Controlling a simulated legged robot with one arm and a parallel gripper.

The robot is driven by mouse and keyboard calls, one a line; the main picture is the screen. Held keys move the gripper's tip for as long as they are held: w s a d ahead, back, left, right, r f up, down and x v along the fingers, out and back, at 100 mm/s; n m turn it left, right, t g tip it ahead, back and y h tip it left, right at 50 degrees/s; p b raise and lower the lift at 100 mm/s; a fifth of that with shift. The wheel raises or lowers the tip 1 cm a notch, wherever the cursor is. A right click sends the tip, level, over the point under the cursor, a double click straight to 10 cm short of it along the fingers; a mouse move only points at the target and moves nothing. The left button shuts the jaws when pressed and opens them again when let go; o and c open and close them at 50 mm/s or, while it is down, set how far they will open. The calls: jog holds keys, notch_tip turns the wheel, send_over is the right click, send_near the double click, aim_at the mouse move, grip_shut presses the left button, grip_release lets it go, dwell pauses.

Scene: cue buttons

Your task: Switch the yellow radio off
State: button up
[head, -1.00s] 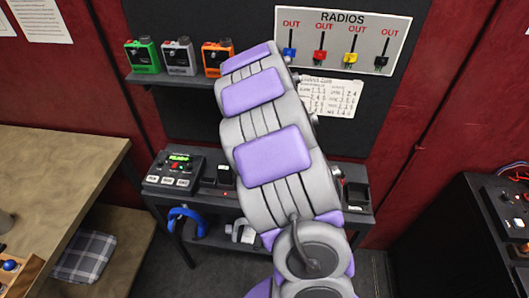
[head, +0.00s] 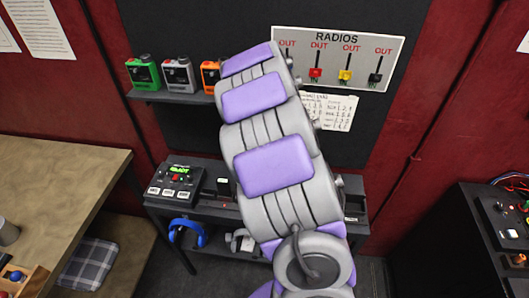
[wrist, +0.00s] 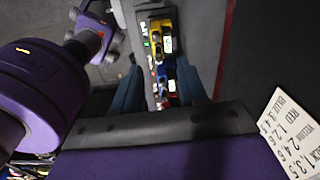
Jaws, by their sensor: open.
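The yellow radio (wrist: 161,24) shows small in the wrist view, up ahead beyond my fingertips, with small green-lit spots by it. A blue radio (wrist: 165,72) appears nearer, with something red below it. My gripper (wrist: 160,88) is open, its two dark fingers apart and nothing held between them. In the head view my arm covers the right part of the radio shelf, so the yellow radio and the gripper are hidden there. The radio's switch is too small to make out.
A shelf (head: 150,97) holds green (head: 143,73), grey (head: 178,74) and partly hidden orange (head: 210,74) radios. Above right is a RADIOS board (head: 392,50) with coloured sliders. Below stands a dark bench (head: 150,202) with a button box (head: 175,180). A wooden table (head: 60,180) is at left.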

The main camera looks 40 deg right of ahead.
notch_tip(320, 180, up, 8)
jog(key=p, duration=0.5)
jog(key=shift+a, duration=0.4)
jog(key=shift+s+d+r+p, duration=0.1)
jog(key=shift+d+p, duration=0.05)
jog(key=shift+p, duration=0.25)
dwell(0.3)
notch_tip(320, 180, up, 17)
dwell(0.5)
dwell(0.5)
